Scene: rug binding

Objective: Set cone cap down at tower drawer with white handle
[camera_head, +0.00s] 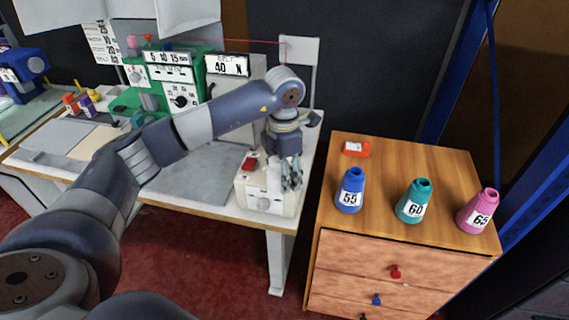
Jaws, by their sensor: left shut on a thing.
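My left gripper (290,178) is over the front right of the sewing table, in front of a cream box with a dial. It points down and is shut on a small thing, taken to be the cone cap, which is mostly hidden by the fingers. The wooden drawer tower (440,165) stands to the right of the gripper. Its visible drawers have a red knob (396,271), a blue knob (376,299) and a dark knob (364,316) at the picture's bottom edge. No white handle is clearly seen. My right gripper is not in view.
On the tower top stand a blue cone (350,190) marked 55, a teal cone (414,202) marked 60 and a pink cone (479,211) marked 65. An orange item (356,149) lies behind them. The cream box (258,196) is close to the gripper.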

